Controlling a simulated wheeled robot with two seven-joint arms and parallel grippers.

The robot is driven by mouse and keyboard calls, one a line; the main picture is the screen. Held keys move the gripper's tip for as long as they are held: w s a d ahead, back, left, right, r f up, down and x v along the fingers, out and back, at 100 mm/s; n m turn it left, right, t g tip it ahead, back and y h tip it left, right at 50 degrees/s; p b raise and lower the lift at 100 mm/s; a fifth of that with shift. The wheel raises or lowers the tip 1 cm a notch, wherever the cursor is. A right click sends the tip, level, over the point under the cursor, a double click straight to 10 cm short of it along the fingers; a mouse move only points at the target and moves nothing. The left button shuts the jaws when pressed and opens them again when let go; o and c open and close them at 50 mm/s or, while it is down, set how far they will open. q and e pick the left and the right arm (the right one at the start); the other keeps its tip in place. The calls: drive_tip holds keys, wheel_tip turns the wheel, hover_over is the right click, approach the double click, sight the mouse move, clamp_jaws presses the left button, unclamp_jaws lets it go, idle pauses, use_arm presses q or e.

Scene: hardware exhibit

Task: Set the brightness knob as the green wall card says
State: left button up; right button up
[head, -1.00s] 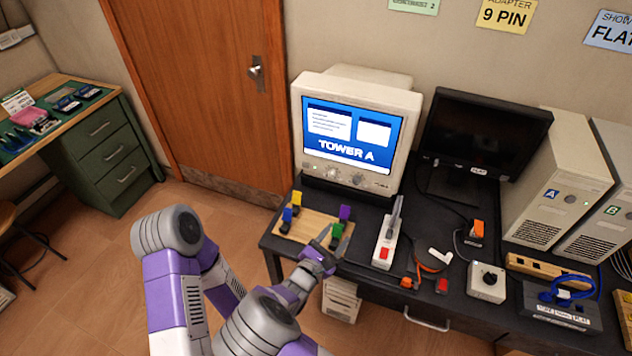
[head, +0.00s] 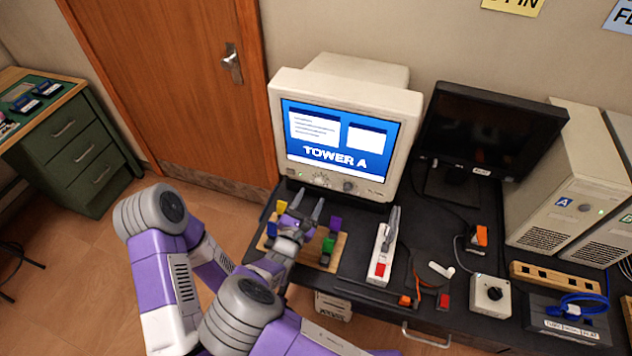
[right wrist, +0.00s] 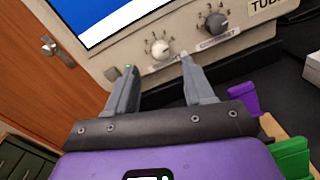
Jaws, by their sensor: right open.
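The brightness knob (right wrist: 160,48) is the light, round knob on the monitor's (right wrist: 115,58) lower front, with small numbers around it. Its label is partly hidden, and its exact setting is too small to read. It also shows in the head view (head: 320,180). A dark knob (right wrist: 215,22) marked CONTRAST is to its right. My right gripper (head: 307,204) is open and empty, just in front of the monitor. In the right wrist view its fingertips (right wrist: 159,66) point at the light knob, apart from it. The green wall card is outside the current views; my left gripper is not visible.
A wooden board (head: 325,262) with coloured clips lies beneath my right gripper. A white power strip (head: 383,262) stands to its right. A dark flat monitor (head: 490,125), towers (head: 565,190) and a box with a black knob (head: 490,295) fill the desk's right side.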

sight(319, 183)
drive_tip(key=shift+x, duration=2.65)
clamp_jaws()
